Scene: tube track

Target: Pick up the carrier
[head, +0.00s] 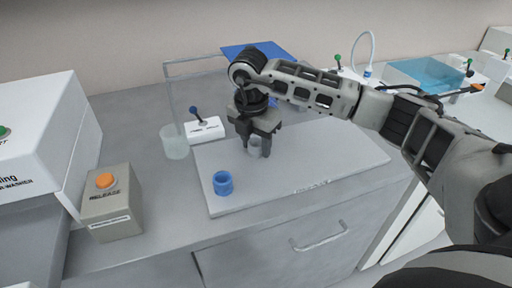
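A small pale grey cylinder (255,147), which looks like the carrier body, stands on the white board. My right gripper (256,146) points down over it, with one finger on each side. The gap between the fingers is about as wide as the cylinder, and I cannot tell whether they touch it. The gripper partly hides its top and sides. A blue open-topped round piece (223,183), perhaps the carrier's cap, stands upright on the board, to the left and nearer the front. My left gripper is not in view.
The white board (330,150) lies on the grey counter, mostly bare on its right. A clear tube with a cup-like end (175,142) and a blue-knobbed switch (203,127) stand behind left. A grey release box (110,201) with an orange button is at left.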

